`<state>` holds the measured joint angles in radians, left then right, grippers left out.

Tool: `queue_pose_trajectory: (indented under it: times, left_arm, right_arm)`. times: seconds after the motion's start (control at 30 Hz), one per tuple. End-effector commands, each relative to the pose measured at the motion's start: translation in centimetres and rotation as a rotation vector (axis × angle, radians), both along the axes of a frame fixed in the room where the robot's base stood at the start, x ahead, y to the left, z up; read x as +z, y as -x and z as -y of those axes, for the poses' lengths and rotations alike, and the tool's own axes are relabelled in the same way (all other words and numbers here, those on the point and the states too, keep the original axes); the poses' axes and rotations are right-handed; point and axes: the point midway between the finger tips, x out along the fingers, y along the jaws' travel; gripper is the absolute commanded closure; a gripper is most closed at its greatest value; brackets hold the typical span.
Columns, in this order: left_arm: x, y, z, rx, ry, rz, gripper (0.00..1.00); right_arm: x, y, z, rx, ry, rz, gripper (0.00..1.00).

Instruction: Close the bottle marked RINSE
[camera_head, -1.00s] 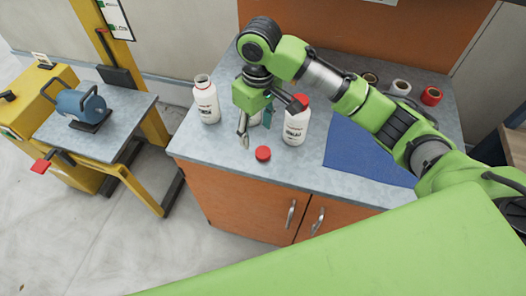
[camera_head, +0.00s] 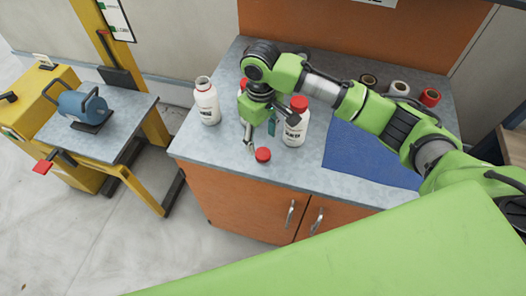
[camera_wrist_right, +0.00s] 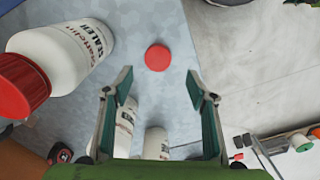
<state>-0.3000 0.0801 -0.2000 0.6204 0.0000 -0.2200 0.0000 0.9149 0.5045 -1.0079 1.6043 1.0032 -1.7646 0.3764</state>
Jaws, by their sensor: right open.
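A loose red cap (camera_head: 263,154) lies on the grey worktop near its front edge; the right wrist view shows it (camera_wrist_right: 158,57) just beyond my fingertips. An uncapped white bottle (camera_head: 207,104) stands upright at the worktop's left; its label is too small to read. A red-capped white bottle (camera_head: 295,128) stands right of my gripper; the wrist view shows a capped bottle (camera_wrist_right: 62,58) marked SEALER. No RINSE label is readable. My right gripper (camera_head: 270,135) is open and empty above the worktop behind the cap; its fingers (camera_wrist_right: 158,77) are spread. My left gripper is out of view.
Another red top (camera_head: 243,84) shows behind my right gripper, its body mostly hidden. A blue mat (camera_head: 365,153) lies to the right. Tape rolls (camera_head: 400,87) stand at the back right. The worktop (camera_head: 220,150) is clear left of the loose cap.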

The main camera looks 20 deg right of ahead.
Motion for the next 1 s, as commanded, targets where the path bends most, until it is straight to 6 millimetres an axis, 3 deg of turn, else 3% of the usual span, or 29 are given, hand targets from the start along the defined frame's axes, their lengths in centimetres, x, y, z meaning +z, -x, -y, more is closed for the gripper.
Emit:
queue_pose_trajectory:
  times: [0.13,0.53,0.8,1.0]
  left_arm:
    - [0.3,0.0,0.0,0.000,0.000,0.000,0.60]
    - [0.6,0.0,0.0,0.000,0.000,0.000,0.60]
    - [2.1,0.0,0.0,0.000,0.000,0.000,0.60]
    - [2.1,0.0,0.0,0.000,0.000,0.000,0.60]
  right_arm:
    - [-1.3,0.1,0.0,0.002,0.000,-0.001,0.48]
    - [-1.8,0.0,0.1,0.001,0.000,-0.001,0.48]
    - [-5.6,0.1,0.5,0.001,0.000,-0.001,0.48]
    - [-6.6,0.0,0.5,0.002,0.000,0.001,0.48]
